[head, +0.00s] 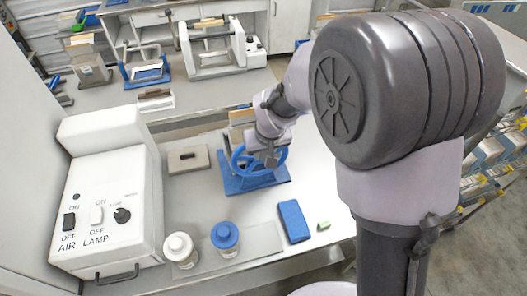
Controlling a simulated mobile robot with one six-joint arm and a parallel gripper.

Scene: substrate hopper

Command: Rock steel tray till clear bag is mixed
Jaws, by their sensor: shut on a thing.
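My gripper (268,159) reaches down from the right over the white bench. It is shut at the rim of a blue ring or wheel (240,164), which stands on a blue base plate (238,184). My wrist covers part of the ring. I cannot make out a clear bag. No steel tray shows plainly; a flat grey plate (262,240) lies at the bench front, and I cannot tell whether it is the tray.
A white control box (110,200) with AIR and LAMP switches stands at left. A white-lidded jar (180,249), a blue-lidded jar (225,238), a blue block (293,220) and a small green piece (324,226) lie in front. A grey block (188,160) lies behind.

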